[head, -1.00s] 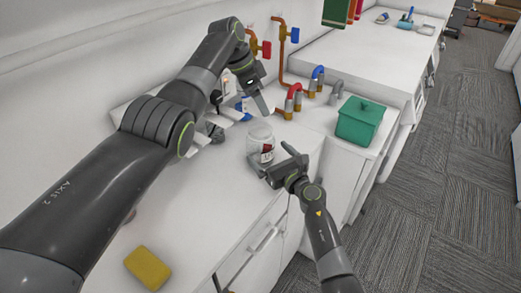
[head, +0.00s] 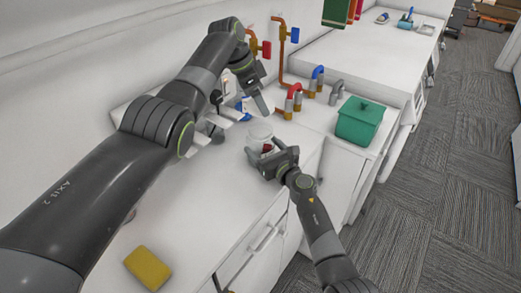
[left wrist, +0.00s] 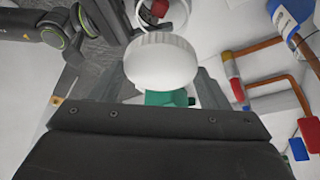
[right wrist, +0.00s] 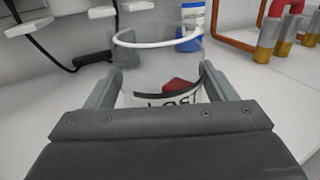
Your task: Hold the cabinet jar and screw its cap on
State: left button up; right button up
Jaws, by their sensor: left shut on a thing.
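The clear glass jar (head: 260,131) stands upright and open on the white counter. It has a dark-and-white label and something red inside, seen in the right wrist view (right wrist: 160,65). My right gripper (head: 263,149) is low at the jar, with one finger on each side of it; the jaws look open, and contact is unclear. My left gripper (head: 260,106) is shut on the white ribbed cap (left wrist: 162,61), above and behind the jar. In the left wrist view the jar's rim (left wrist: 183,22) shows beyond the cap. The cap is hard to make out in the head view.
A green lidded box (head: 359,122) stands to the right. Pipes with red and blue bends (head: 293,101) are behind the jar. A blue-and-white bottle (right wrist: 191,24) is close behind it. A yellow sponge (head: 148,268) lies at the front left. The counter between is clear.

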jog(key=c, duration=0.7)
pick_arm(q)
jog(key=shift+f, duration=2.45)
jog(key=shift+f, duration=0.9)
jog(key=shift+f, duration=0.5)
jog(key=o, duration=0.5)
jog(key=shift+f, duration=0.1)
pick_arm(e)
jog(key=c, duration=0.5)
pick_arm(q)
jog(key=o, duration=0.4)
pick_arm(e)
jog(key=shift+c, duration=0.2)
